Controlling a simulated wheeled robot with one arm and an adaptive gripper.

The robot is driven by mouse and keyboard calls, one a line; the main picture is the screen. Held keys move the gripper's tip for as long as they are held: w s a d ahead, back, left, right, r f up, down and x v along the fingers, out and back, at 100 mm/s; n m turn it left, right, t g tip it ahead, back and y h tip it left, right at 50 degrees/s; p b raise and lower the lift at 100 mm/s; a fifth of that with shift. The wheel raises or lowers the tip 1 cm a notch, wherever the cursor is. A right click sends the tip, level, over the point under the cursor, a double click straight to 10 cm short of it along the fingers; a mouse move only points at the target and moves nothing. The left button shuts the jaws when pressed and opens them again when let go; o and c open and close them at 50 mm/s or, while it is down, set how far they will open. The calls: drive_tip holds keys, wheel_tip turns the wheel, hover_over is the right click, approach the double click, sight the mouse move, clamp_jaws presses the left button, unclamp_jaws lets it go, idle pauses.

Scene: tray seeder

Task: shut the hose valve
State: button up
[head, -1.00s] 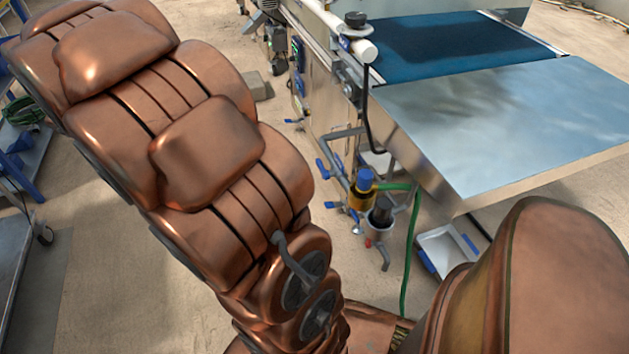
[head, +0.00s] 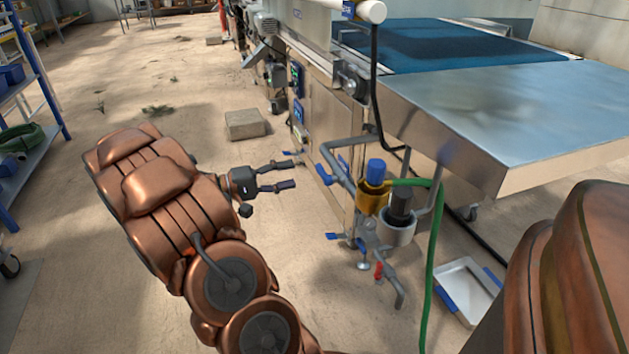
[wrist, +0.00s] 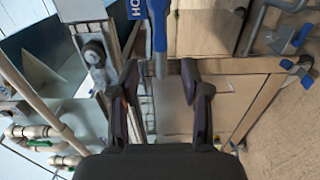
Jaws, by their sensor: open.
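My gripper (head: 291,174) is open and empty in the head view, left of the pipework under the machine's outfeed end. A blue lever (head: 325,174) on the pipes is just to the right of its fingertips. In the wrist view my gripper (wrist: 160,72) has its two dark fingers apart. A blue lever (wrist: 159,28) points down the picture between and just beyond the fingertips; I see no contact. A blue label (wrist: 136,9) beside it shows the letters "HO", the rest cut off. The lever's pivot is out of the wrist view.
More blue levers (head: 333,236) and a red tap (head: 378,270) sit on nearby pipes. A brass filter (head: 371,199) carries a green hose (head: 432,240). The steel table (head: 520,115) overhangs at right. A grey block (head: 245,124) lies on open floor.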

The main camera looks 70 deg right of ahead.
sight(317, 169)
drive_tip(key=shift+b+x, duration=1.4)
drive_tip(key=shift+x, duration=2.45)
clamp_jaws()
